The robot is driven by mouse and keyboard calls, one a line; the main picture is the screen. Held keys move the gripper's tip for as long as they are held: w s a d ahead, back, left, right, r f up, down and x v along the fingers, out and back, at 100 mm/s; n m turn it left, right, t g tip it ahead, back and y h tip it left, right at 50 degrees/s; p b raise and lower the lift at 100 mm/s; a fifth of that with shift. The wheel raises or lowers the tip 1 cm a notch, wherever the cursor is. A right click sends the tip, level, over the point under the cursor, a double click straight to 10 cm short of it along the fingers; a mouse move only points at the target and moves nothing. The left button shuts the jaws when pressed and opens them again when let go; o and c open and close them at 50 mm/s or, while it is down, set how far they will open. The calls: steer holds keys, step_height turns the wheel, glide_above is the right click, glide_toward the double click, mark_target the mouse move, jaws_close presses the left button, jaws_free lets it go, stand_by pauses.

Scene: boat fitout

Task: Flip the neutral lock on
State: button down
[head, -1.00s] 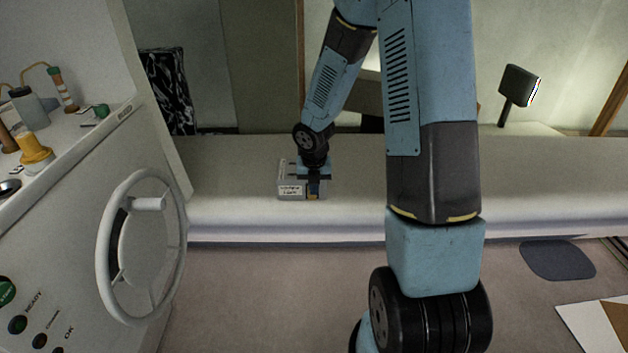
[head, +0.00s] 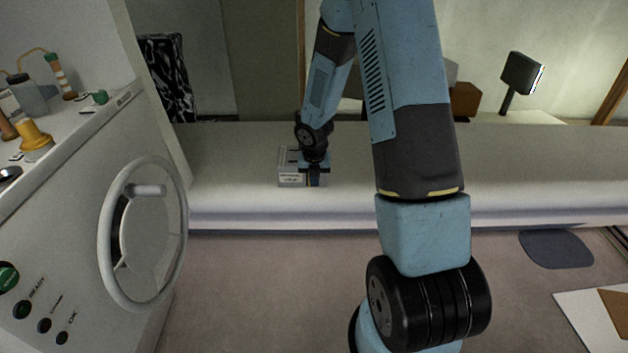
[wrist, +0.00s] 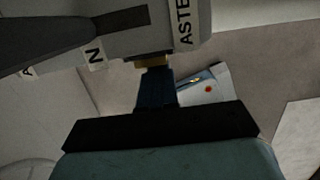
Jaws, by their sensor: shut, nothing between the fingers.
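A small grey box (head: 289,180) with a white label on its front sits on the pale bench. In the wrist view the box (wrist: 115,45) fills the top, with labels reading "N" and "ASTE" in part. A dark grey bar (wrist: 60,40) crosses its left side. My gripper (head: 314,180) is at the right part of the box; its fingers (wrist: 155,75) are shut and empty. Their tips are close to a small brass-coloured piece (wrist: 152,61) on the box; I cannot tell if they touch. I cannot make out which part is the neutral lock or its position.
A white piece with a red dot (wrist: 210,90) lies beside the fingers in the wrist view. A console with a white wheel (head: 103,240) stands at left, with bottles on top. The bench (head: 500,175) is clear to the right. A dark screen (head: 522,73) stands behind.

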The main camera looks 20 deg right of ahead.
steer(key=shift+f, duration=0.7)
stand_by(0.4)
